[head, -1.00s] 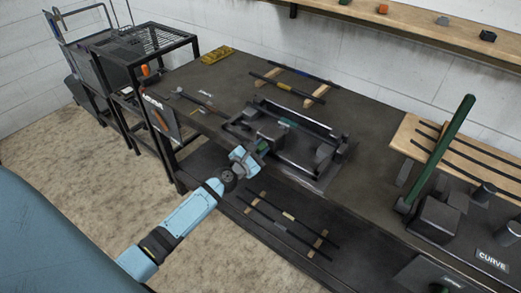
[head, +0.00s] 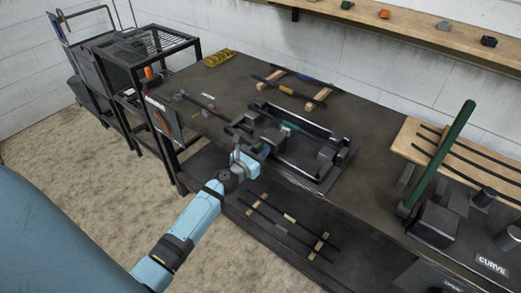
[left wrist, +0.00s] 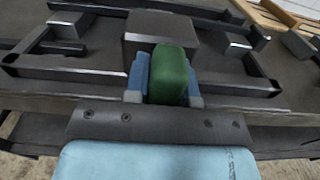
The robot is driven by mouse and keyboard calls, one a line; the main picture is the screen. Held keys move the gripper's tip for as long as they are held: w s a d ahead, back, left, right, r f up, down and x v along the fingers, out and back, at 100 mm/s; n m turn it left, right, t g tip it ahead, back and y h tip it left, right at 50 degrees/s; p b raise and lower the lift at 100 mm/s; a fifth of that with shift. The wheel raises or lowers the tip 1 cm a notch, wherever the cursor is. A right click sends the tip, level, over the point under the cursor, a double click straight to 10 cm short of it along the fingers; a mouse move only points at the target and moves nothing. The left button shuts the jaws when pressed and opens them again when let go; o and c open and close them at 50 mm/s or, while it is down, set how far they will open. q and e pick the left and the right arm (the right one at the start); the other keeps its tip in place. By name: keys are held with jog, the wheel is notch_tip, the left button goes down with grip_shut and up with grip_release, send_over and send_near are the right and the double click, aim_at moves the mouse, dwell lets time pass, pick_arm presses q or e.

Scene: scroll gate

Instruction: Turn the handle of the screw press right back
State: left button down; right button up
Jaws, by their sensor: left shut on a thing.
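The screw press (head: 326,158), a dark frame with blocks and bars, stands at the front edge of the bench in the middle of the head view. Its dark block and bars also show in the left wrist view (left wrist: 160,27). My left gripper (head: 246,148) is at the press's front left side. In the left wrist view its blue fingers (left wrist: 166,78) are shut around a green handle (left wrist: 174,72), in front of the dark block. The handle is hidden behind the gripper in the head view. My right gripper is not in view.
A long green lever (head: 443,150) rises from a dark machine at the right, near a wooden board with dark rods (head: 460,155). More rods lie on wooden strips behind the press (head: 288,88) and on the lower shelf (head: 285,222). A wire-topped rack (head: 150,45) stands left.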

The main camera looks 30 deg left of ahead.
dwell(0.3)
pick_arm(q)
jog(key=c, duration=1)
grip_release()
jog(key=shift+o, duration=0.2)
jog(key=s+a+b, duration=0.1)
jog(key=s+b, duration=0.1)
jog(key=s, duration=1.1)
jog(key=shift+s, duration=0.4)
